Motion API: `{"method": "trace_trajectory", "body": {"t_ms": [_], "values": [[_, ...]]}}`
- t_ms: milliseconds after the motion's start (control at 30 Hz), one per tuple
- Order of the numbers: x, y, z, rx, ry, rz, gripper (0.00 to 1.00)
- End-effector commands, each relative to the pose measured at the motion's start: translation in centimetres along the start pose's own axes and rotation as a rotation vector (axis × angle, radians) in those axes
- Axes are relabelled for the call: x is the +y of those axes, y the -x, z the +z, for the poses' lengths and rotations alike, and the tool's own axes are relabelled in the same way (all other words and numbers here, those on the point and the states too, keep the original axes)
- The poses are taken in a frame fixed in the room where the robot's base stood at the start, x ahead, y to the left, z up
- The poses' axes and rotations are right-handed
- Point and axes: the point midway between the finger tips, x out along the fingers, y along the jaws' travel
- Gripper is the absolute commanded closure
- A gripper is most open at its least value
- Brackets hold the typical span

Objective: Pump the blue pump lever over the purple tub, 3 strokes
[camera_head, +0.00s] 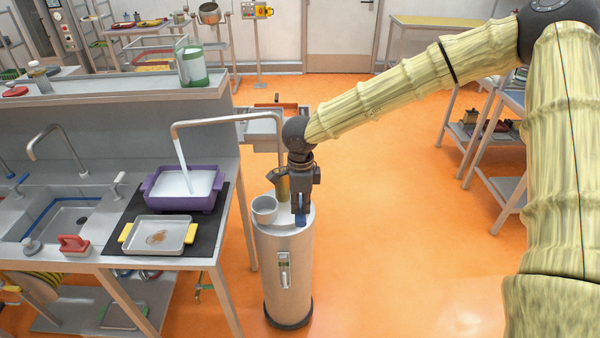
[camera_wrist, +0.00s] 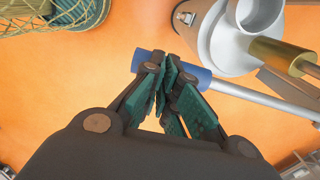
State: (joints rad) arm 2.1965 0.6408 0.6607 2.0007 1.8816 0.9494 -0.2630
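The pump is a steel cylinder (camera_head: 285,265) standing on the floor, with a brass-coloured fitting and a funnel on top. Its lever has a blue grip (camera_head: 301,221), which also shows in the wrist view (camera_wrist: 146,62) at the end of a grey rod. My gripper (camera_head: 301,208) points down over the blue grip. In the wrist view its fingers (camera_wrist: 170,68) are close together, across the grip, hiding its middle; the grip sticks out on both sides. A pale stream falls from the spout (camera_head: 228,118) into the purple tub (camera_head: 182,202), which holds white liquid.
A tray with yellow handles (camera_head: 158,235) sits in front of the tub on a dark mat. A sink (camera_head: 65,220) and red-handled item (camera_head: 73,244) are to the left. Shelving (camera_head: 495,180) stands at right; orange floor between is clear.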

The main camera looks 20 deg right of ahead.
Motion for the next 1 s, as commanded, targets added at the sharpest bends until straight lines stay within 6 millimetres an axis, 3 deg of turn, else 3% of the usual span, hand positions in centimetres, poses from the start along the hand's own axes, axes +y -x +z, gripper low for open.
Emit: {"method": "trace_trajectory", "body": {"t_ms": [1000], "values": [[0.1,-5.7,-0.1,0.002,-0.001,0.004,1.0]]}}
